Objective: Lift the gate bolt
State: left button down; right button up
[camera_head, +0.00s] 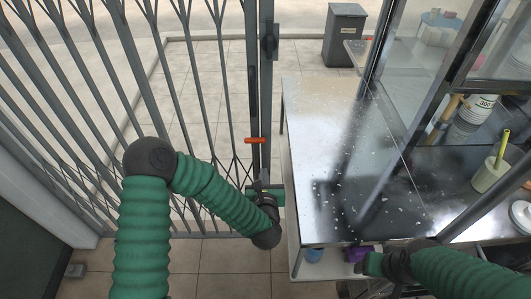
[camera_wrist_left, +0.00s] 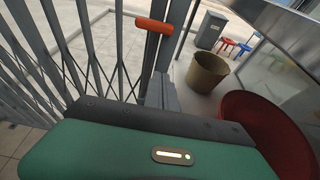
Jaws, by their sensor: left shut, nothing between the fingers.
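The gate bolt has an orange handle (camera_head: 255,140) on the dark upright post of the folding gate (camera_head: 215,90). In the left wrist view the orange handle (camera_wrist_left: 154,25) sits near the top, beyond my gripper. My left gripper (camera_head: 255,186) is low by the gate post, nearer to me than the handle and apart from it. Its fingers (camera_wrist_left: 160,92) show in the left wrist view, shut and empty. My right gripper (camera_head: 362,285) is partly in view at the bottom, by the counter's front edge; its fingers are unclear.
A steel counter (camera_head: 330,150) with pale specks stands right of the gate post. A glass-sided frame rises on it, with a cup (camera_head: 490,175) at the right. A grey bin (camera_head: 344,35) stands beyond. The left wrist view shows a brown bucket (camera_wrist_left: 207,75) and a red tub (camera_wrist_left: 262,125).

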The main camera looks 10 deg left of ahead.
pick_arm(q)
jog(key=x, duration=0.9)
jog(key=shift+w+b, duration=0.3)
jog(key=shift+b, duration=0.05)
notch_tip(320, 180, up, 4)
jog(key=shift+r+p, duration=0.1)
jog(key=shift+p, duration=0.45)
jog(key=shift+w, duration=0.1)
notch_tip(320, 180, up, 4)
jog(key=shift+r+p, duration=0.1)
jog(key=shift+p, duration=1.1)
jog(key=shift+a, duration=0.1)
